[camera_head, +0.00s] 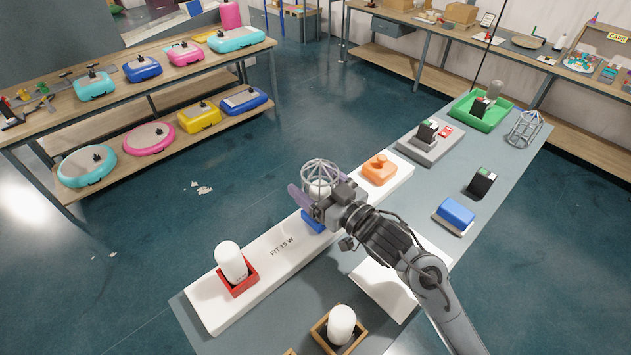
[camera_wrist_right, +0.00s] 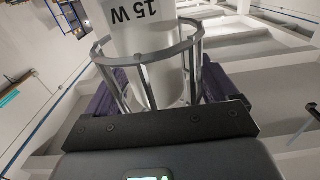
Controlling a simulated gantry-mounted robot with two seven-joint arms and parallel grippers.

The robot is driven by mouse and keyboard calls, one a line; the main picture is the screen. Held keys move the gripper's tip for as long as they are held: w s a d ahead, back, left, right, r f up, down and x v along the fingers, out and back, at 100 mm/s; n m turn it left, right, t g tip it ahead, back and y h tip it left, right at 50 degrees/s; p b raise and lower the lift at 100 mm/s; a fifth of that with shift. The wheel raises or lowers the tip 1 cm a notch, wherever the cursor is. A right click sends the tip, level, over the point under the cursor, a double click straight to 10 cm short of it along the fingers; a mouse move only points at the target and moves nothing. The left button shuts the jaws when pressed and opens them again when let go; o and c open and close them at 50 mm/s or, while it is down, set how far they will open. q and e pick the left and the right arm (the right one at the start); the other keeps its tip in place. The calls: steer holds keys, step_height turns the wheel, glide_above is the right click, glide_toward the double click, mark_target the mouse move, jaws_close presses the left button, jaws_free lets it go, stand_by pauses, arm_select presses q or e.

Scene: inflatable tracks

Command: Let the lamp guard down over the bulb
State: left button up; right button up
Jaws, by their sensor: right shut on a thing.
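A grey wire lamp guard (camera_head: 319,172) is held by my right gripper (camera_head: 313,203) over the blue socket (camera_head: 312,222) on the long white board. In the right wrist view the guard's open ring (camera_wrist_right: 125,61) goes around a white bulb (camera_wrist_right: 145,35) marked 15 W. The bulb reaches into the cage and sticks out past the ring. The purple fingers are closed on either side of the cage. In the head view the bulb's top (camera_head: 319,190) shows within the wires; its lower part is hidden by the gripper. My left gripper is not in view.
On the same board (camera_head: 218,300) a white bulb (camera_head: 231,262) stands in a red socket at the near end, and an orange part (camera_head: 379,169) sits at the far end. Another bulb (camera_head: 341,324) stands in a wooden box.

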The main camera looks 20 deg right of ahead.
steer(key=shift+f+b, duration=0.3)
steer(key=shift+f, duration=0.25)
steer(key=shift+f+b, duration=0.4)
steer(key=shift+f, duration=0.25)
steer(key=o, duration=0.8)
steer(key=b+v, duration=0.2)
steer(key=v, duration=0.9)
steer(key=shift+a, duration=0.1)
